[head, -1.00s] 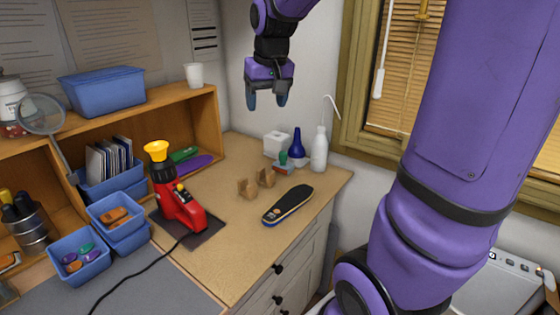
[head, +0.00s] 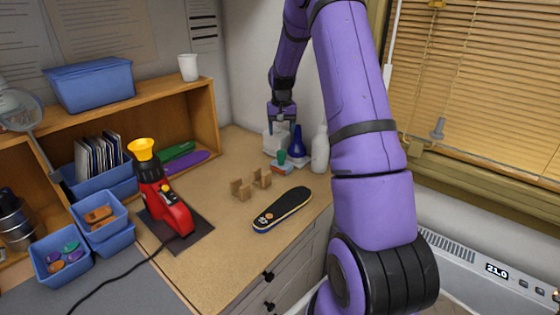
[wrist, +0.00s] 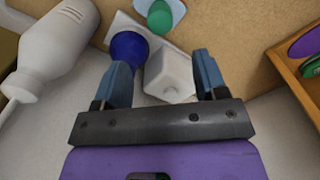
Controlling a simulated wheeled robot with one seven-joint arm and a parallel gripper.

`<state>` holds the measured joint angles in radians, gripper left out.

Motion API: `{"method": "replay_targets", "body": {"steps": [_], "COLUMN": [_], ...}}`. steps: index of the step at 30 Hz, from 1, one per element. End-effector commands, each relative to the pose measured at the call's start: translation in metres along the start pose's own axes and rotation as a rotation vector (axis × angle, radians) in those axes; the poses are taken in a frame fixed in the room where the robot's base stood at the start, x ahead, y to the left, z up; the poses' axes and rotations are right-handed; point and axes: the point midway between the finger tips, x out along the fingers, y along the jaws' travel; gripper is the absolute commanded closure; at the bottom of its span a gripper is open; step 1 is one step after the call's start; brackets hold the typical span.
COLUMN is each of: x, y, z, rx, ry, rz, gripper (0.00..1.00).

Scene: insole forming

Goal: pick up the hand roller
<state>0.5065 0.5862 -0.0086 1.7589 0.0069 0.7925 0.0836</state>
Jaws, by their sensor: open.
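I cannot make out a hand roller for certain in the current views. My gripper (head: 281,128) is open and points down over the back corner of the wooden worktop (head: 225,215). In the wrist view, my gripper (wrist: 163,72) has its two blue fingers spread, with a white box (wrist: 170,73) showing between them. The fingers do not visibly hold it. A dark blue bottle (wrist: 129,50) shows beside the left finger. A green knob (wrist: 160,16) on a pale base is at the top.
A white bottle (head: 320,150) stands close to my gripper. An insole (head: 282,210) and small brown blocks (head: 241,189) lie in front. A red heat tool (head: 168,208) stands left on a dark mat. Blue bins (head: 60,258) and a wooden shelf (head: 208,115) lie further left.

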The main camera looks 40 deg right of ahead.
Motion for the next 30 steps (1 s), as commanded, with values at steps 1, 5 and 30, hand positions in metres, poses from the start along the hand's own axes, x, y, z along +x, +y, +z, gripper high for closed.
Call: {"method": "replay_targets", "body": {"steps": [1, 5, 30], "x": [0.005, 0.018, 0.107], "y": [0.002, 0.003, -0.001], "z": [-0.002, -0.003, 0.007], "rx": [0.004, 0.006, 0.005], "ry": [-0.004, -0.006, -0.007], "rz": [0.0, 0.001, 0.001], "gripper": [0.34, 0.34, 0.34]}}
